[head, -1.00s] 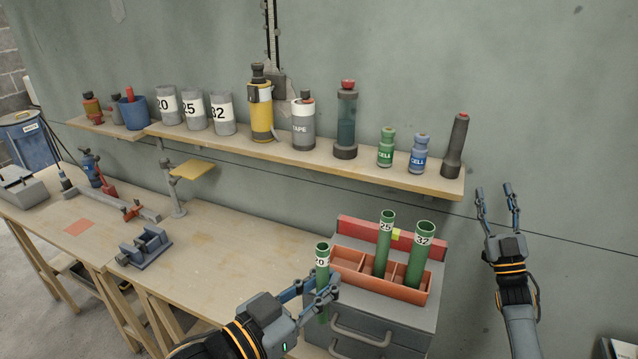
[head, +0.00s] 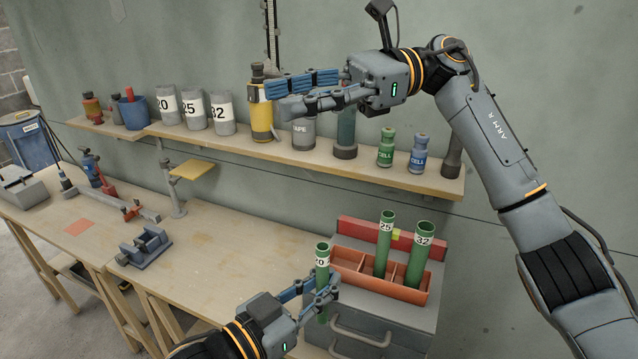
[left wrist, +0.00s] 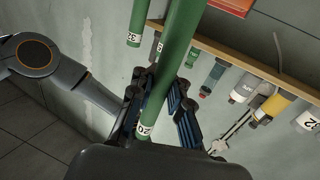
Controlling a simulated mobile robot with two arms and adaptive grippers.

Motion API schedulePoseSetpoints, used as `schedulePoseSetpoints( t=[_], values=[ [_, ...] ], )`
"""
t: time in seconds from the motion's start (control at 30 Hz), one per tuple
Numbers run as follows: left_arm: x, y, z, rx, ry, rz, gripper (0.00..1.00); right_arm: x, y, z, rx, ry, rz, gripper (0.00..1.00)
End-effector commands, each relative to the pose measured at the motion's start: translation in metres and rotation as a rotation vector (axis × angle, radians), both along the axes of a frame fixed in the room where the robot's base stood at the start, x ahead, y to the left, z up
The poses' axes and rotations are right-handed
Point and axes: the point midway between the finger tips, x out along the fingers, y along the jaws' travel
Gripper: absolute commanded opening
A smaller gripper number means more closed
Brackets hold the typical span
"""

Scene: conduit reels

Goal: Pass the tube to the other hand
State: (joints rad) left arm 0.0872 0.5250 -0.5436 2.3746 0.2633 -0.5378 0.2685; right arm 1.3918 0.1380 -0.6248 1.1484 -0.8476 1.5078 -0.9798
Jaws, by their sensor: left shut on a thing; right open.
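A green tube labelled 20 (head: 321,254) stands roughly upright in my left gripper (head: 322,292), at the front left of the drawer unit. In the left wrist view the tube (left wrist: 183,35) runs up between the fingers, which are shut on it. My right gripper (head: 278,99) is open and empty. It is raised in front of the shelf, above and apart from the tube, with its fingers pointing left.
An orange divided tray (head: 408,294) on the grey drawer unit (head: 398,322) holds green tubes labelled 25 (head: 383,250) and 32 (head: 419,257). A wall shelf (head: 285,150) carries bottles and cans behind my right gripper. The workbench (head: 215,250) has clear room left of the tube.

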Motion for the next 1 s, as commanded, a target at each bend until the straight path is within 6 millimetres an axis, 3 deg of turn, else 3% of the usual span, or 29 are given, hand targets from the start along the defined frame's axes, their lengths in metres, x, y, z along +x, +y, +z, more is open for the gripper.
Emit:
schedulePoseSetpoints(
  t=[0.03, 0.17, 0.3, 0.4, 0.6, 0.77, 1.0],
  values=[
    [0.0, 0.0, 0.0, 0.0, 0.0, 0.0, 0.0, -0.02, 0.016, -0.008, -0.079, -0.197, 0.054, 0.45],
    [0.0, 0.0, 0.0, 0.0, 0.0, 0.0, 0.0, -0.049, 0.03, -0.046, -0.27, -0.656, 0.238, 0.45],
    [0.0, 0.0, 0.0, 0.0, 0.0, 0.0, 0.0, -0.054, 0.018, -0.079, -0.467, -1.036, 0.49, 0.45],
    [0.0, 0.0, 0.0, 0.0, 0.0, 0.0, 0.0, -0.049, 0.0, -0.092, -0.586, -1.206, 0.66, 0.45],
    [0.0, 0.0, 0.0, 0.0, 0.0, 0.0, 0.0, -0.039, -0.026, -0.099, -0.723, -1.349, 0.878, 0.45],
    [0.0, 0.0, 0.0, 0.0, 0.0, 0.0, 0.0, -0.037, -0.032, -0.108, -0.745, -1.368, 0.922, 0.45],
    [0.0, 0.0, 0.0, -0.001, -0.001, 0.0, 0.0, -0.038, -0.032, -0.149, -0.74, -1.365, 0.918, 0.45]
  ],
)
